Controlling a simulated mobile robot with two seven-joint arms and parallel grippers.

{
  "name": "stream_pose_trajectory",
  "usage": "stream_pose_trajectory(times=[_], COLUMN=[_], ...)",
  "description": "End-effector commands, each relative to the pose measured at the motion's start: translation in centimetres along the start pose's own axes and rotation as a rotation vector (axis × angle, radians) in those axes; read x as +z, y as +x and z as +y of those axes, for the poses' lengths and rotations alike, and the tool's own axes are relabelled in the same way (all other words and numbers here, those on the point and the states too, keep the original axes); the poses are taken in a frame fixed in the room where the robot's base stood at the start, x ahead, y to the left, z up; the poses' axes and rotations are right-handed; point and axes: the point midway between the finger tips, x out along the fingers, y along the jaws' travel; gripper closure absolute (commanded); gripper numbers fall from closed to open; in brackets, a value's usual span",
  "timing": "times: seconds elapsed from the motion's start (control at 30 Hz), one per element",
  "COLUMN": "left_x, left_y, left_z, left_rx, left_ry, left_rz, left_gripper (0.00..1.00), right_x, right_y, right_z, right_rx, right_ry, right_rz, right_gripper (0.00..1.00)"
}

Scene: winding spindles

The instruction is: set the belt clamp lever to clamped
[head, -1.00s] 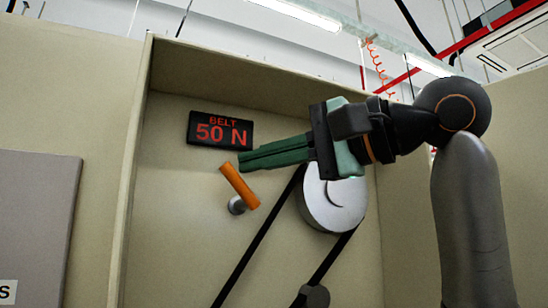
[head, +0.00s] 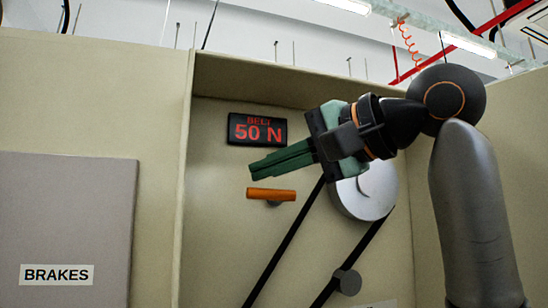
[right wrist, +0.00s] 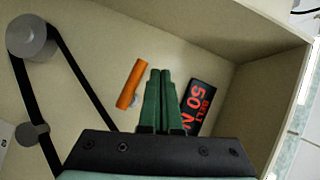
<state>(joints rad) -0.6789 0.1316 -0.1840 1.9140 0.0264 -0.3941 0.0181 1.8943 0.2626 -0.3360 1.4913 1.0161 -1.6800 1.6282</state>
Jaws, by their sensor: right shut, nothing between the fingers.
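The belt clamp lever (head: 271,194) is an orange bar on a grey pivot, mounted on the beige back wall of a recess. In the head view it lies almost level, below the display. It also shows in the right wrist view (right wrist: 130,84), just left of the fingers. My right gripper (head: 252,170) is shut and empty, its green fingers just above the lever in the head view. The fingers also show in the right wrist view (right wrist: 160,72). I cannot tell whether they touch the lever. My left gripper is not in view.
A black display (head: 257,130) reads "BELT 50 N" above the lever. A large grey pulley (head: 366,190) with a black belt stands to the right, with a small roller (head: 347,281) below. A grey panel labelled BRAKES (head: 70,220) is at the left. Recess walls flank the lever.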

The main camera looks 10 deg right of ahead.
Motion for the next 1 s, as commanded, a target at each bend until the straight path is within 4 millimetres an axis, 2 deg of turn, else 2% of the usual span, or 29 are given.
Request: stream_pose_trajectory(times=[0.77,1.0], left_x=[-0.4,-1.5], left_y=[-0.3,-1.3], left_z=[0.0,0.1], left_rx=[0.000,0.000], left_ry=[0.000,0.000], left_rz=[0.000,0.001], left_gripper=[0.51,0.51], right_x=[0.3,-0.5], right_y=[0.2,0.6], right_z=[0.2,-0.9], right_rx=[0.043,0.044], right_ry=[-0.065,-0.064], right_rz=[0.000,-0.001], right_gripper=[1.00,1.00])
